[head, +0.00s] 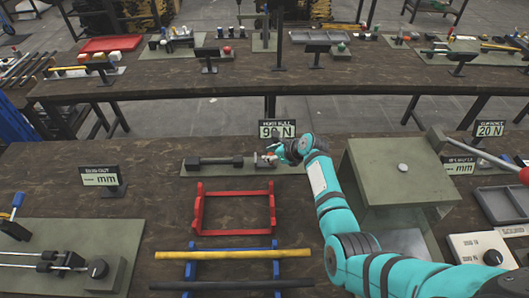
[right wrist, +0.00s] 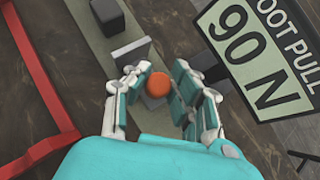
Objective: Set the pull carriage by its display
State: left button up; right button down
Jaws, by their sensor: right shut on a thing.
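The pull display (head: 277,130) stands behind the pull fixture and reads 90 N. It also shows in the right wrist view (right wrist: 262,55), where the heading ends in "OOT PULL". The pull fixture's dark bar and blocks (head: 215,161) lie on a flat green-grey plate (head: 190,172). An orange knob (right wrist: 158,84) sits at the right end of the fixture, by grey blocks (right wrist: 130,52). My right gripper (head: 268,158) is shut on the knob, with fingers on both sides of it in the right wrist view (right wrist: 158,74). My left gripper is not in view.
A red frame (head: 199,210) lies in front of the fixture, and a yellow rod (head: 230,254) lies on blue supports nearer me. A green-topped box (head: 375,165) stands right of my arm. Another display (head: 101,177) stands left; the bench between is bare.

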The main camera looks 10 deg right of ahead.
jog(key=shift+a, duration=0.1)
jog(key=c, duration=1.1)
grip_release()
jog(key=shift+a, duration=0.1)
jog(key=v, duration=1.2)
jog(key=shift+s, duration=0.1)
